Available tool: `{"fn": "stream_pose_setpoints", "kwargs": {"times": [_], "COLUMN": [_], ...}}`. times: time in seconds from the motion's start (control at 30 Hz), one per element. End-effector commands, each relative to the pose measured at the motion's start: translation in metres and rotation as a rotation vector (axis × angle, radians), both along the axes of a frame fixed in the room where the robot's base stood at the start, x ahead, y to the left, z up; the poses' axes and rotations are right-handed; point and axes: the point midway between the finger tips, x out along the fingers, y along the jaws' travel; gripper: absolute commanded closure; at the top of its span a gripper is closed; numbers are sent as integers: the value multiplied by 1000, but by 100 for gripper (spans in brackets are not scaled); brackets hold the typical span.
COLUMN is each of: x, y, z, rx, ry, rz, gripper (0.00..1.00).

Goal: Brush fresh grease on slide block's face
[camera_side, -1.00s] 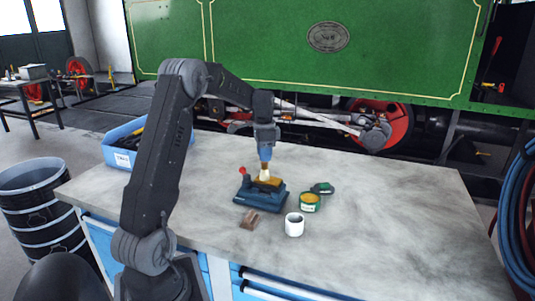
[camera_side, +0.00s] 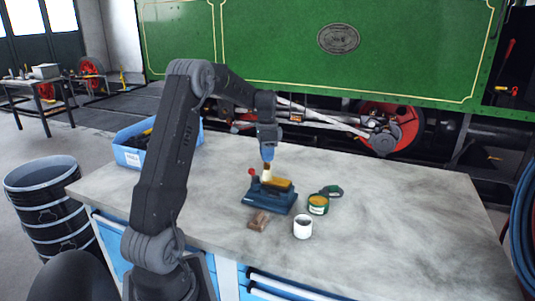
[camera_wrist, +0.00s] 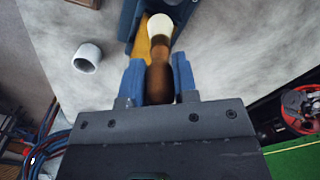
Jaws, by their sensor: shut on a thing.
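The slide block (camera_side: 279,184) is a golden-yellow piece on top of a blue vise (camera_side: 262,203) with a red-knobbed lever. My gripper (camera_side: 268,151) points down above the block's left end, shut on a brush with pale bristles (camera_side: 267,173). In the wrist view my gripper (camera_wrist: 158,80) has its blue fingers on the brush's brown handle (camera_wrist: 160,72). The bristle end hides part of the block (camera_wrist: 140,42); I cannot tell whether it touches. An open green tin (camera_side: 318,204) of yellow grease stands right of the vise, its lid (camera_side: 332,191) behind it.
A white cup (camera_side: 303,228) stands in front of the tin. A brown block (camera_side: 258,220) lies in front of the vise. A blue bin (camera_side: 129,157) is at the bench's back left. The bench's right side (camera_side: 410,220) is clear.

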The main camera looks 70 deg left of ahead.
Motion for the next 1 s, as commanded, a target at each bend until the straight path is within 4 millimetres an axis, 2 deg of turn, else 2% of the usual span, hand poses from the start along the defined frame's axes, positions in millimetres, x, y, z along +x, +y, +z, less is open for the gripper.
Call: {"fn": "stream_pose_setpoints", "kwargs": {"times": [0.6,1.0], "x": [0,0], "y": [0,0], "z": [53,60], "rx": [1,-1], "ry": [0,1], "rz": [0,0], "gripper": [97,97]}}
